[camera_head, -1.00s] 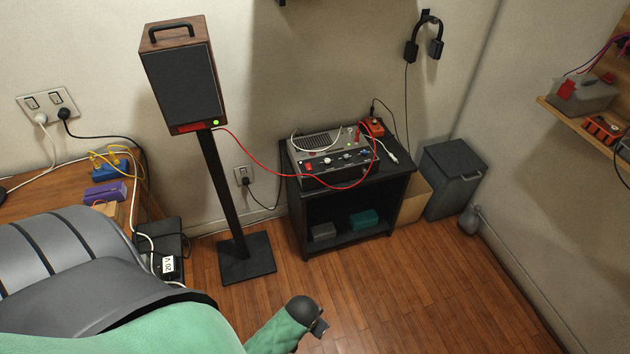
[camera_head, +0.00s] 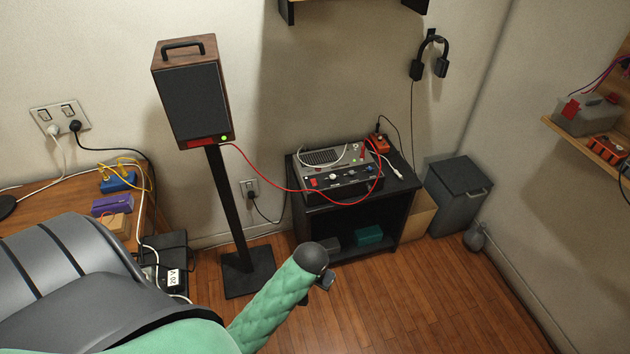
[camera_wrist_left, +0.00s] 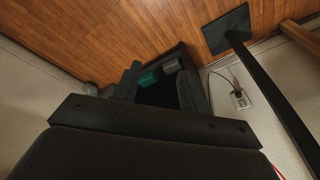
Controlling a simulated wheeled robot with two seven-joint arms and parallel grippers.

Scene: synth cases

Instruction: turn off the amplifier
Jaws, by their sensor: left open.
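The amplifier (camera_head: 345,187) is a grey and black box with knobs and a red switch (camera_head: 313,182) on its front. It sits on top of a small black cabinet (camera_head: 399,192) against the wall. A red cable and a white cable lie over it. My left gripper (camera_head: 323,284) is at the end of the green arm, in front of the cabinet and below the amplifier in the picture. In the left wrist view the open, empty fingers (camera_wrist_left: 161,86) point towards the cabinet's open shelf; the amplifier does not show there. My right gripper is not in view.
A speaker (camera_head: 190,105) with a green light stands on a black post left of the amplifier, the red cable running between them. A wall socket (camera_head: 249,187) is behind. A dark bin (camera_head: 460,195) stands right of the cabinet. The wooden floor (camera_head: 420,300) is clear at right.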

